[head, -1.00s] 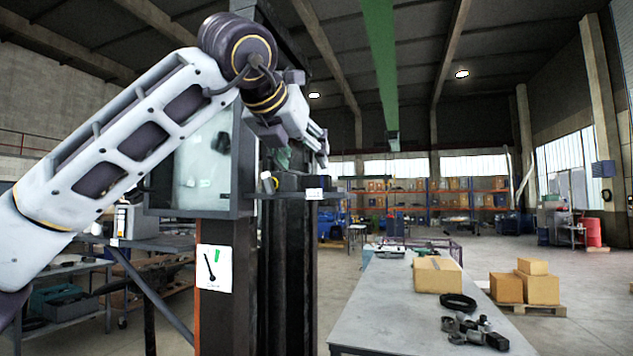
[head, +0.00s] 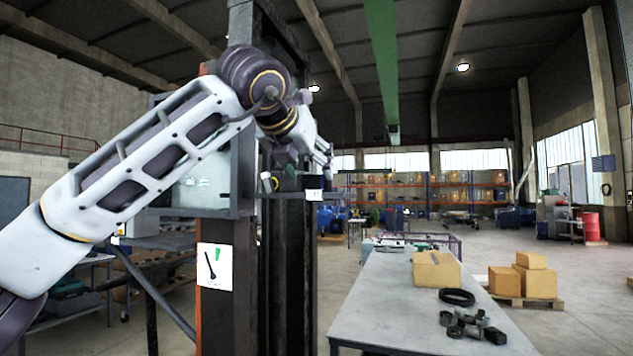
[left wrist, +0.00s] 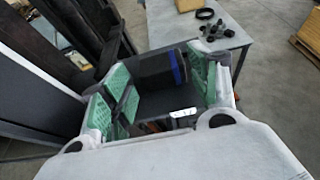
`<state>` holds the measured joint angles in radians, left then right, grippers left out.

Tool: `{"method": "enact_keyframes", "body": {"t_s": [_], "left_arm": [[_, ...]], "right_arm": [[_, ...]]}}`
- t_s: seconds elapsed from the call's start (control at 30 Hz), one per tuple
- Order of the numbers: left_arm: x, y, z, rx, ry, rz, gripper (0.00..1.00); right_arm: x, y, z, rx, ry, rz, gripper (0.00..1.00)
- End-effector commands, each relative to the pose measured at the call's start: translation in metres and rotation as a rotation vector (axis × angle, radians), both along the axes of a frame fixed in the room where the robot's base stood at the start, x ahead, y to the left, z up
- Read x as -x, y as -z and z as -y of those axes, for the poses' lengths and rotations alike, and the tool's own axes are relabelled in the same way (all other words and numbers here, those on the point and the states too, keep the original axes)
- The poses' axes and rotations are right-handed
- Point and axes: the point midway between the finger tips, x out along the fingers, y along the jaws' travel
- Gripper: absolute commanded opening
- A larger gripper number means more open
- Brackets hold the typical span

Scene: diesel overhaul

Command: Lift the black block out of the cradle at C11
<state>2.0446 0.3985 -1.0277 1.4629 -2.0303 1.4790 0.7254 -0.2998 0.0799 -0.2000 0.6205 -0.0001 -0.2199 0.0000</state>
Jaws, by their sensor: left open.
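The black block (left wrist: 155,70) shows in the left wrist view as a dark box with a blue strip on its right side. It lies between the green pads of my left gripper (left wrist: 162,88), which is open, with pads to the left and right of it. I cannot tell whether a pad touches it. A white label (left wrist: 183,112) is on the near edge of its holder. In the head view the cradle (head: 285,196) is a dark shelf on the post, with a white label (head: 314,195). My left gripper (head: 322,158) is just above it, partly hidden by my arm.
Dark upright posts (head: 290,270) stand below and behind the cradle. A grey table (head: 390,300) to the right holds a cardboard box (head: 436,272), a black ring (head: 457,297) and several dark parts (head: 470,326).

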Motion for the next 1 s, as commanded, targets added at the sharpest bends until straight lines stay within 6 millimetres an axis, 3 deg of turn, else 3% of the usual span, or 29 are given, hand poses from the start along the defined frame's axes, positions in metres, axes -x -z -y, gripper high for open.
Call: {"method": "enact_keyframes", "body": {"t_s": [0.4,0.9,1.0], "left_arm": [[-0.029,0.011,0.009,0.0,0.0,-0.001,0.61],[-0.03,0.012,0.009,0.0,0.0,0.0,0.61],[-0.03,0.012,0.009,0.0,0.0,0.0,0.49]], "right_arm": [[0.0,-0.016,0.0,0.0,0.0,0.0,0.42],[0.0,-0.016,0.0,0.0,0.0,0.0,0.42],[0.0,-0.016,0.0,0.0,0.0,-0.001,0.42]]}}
